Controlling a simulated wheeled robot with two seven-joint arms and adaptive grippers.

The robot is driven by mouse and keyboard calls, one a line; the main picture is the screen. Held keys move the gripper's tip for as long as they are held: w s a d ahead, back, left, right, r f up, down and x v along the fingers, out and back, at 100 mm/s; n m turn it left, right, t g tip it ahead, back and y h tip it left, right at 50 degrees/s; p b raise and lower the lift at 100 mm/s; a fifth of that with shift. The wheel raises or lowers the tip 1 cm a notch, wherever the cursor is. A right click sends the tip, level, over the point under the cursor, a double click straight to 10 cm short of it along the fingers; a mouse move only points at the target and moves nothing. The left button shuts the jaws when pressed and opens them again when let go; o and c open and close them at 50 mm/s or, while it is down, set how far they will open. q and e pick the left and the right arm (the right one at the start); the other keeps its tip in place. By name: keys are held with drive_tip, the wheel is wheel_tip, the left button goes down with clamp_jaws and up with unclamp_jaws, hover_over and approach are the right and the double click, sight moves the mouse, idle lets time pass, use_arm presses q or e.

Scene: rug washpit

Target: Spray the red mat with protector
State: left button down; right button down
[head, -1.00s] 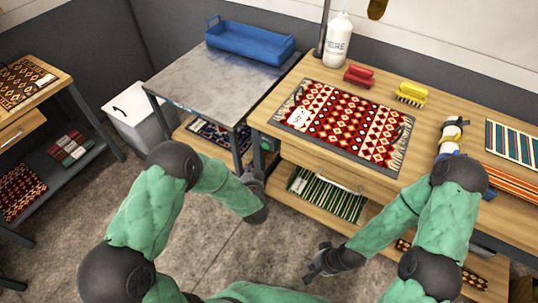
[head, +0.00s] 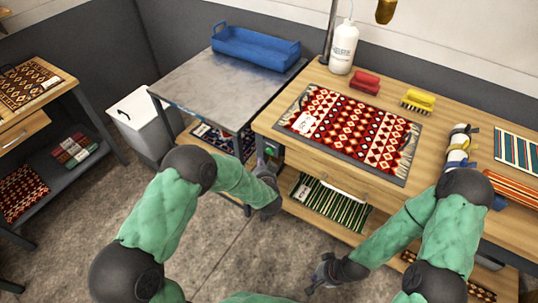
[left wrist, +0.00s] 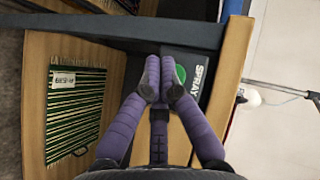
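The red mat (head: 355,130), red with white and black diamond patterns and a white tag, lies flat on the wooden bench (head: 450,115). A dark box with a green button (left wrist: 180,74) and the word SPRAY is on the bench's left end; the box (head: 271,151) is partly hidden in the head view. My left gripper (head: 266,166) is just in front of this box. In the left wrist view its fingertips (left wrist: 160,78) are together, empty, and overlap part of the button; contact is unclear. My right gripper (head: 320,272) hangs low before the bench, its fingers unclear.
On the bench are a white bottle (head: 343,48), a red brush (head: 365,82) and a yellow brush (head: 418,101). A brass-coloured piece (head: 386,10) hangs above the back. A metal table (head: 205,88) with a blue tray (head: 255,48) stands left. A green striped mat (head: 330,208) lies below.

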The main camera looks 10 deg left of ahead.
sight(266, 151)
use_arm(q)
drive_tip(key=shift+w+d, duration=0.25)
drive_tip(key=shift+w, duration=0.4)
drive_tip(key=shift+w+d, duration=0.2)
drive_tip(key=shift+w, duration=0.4)
drive_tip(key=shift+w, duration=0.15)
idle(0.5)
drive_tip(key=shift+w+d, duration=0.15)
drive_tip(key=shift+w, duration=0.1)
drive_tip(key=shift+w+d+r, duration=0.15)
drive_tip(key=shift+w, duration=0.4)
idle(2.3)
drive_tip(key=shift+s+a+p, duration=0.3)
drive_tip(key=shift+s+p, duration=0.35)
drive_tip(key=shift+s, duration=0.3)
